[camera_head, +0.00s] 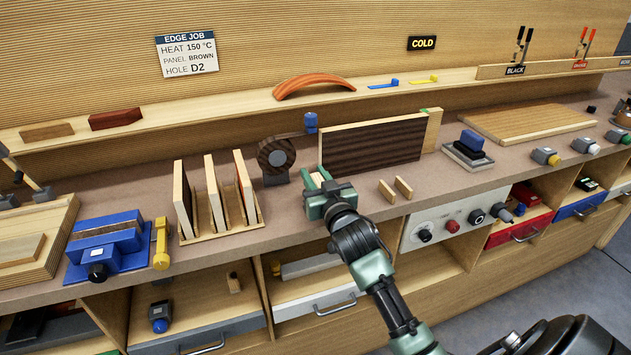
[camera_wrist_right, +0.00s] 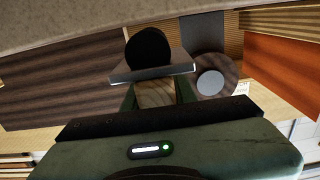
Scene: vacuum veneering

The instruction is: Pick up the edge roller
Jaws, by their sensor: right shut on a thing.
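The edge roller shows in the right wrist view as a black roller (camera_wrist_right: 150,48) on a grey bracket (camera_wrist_right: 152,68) with a wooden handle (camera_wrist_right: 155,94). My right gripper (camera_head: 317,180) is shut on this handle, and the black roller end points away from the palm. In the head view the gripper is over the front part of the bench, just left of the dark veneered panel, and largely hides the roller. I cannot tell whether the roller touches the bench. My left gripper is not in view.
A dark brown panel (camera_head: 373,144) stands behind and right of the gripper. A tape reel (camera_head: 276,157) stands behind and left. A wooden rack with upright panels (camera_head: 215,190) is further left. Two small wooden blocks (camera_head: 387,190) lie right of the gripper.

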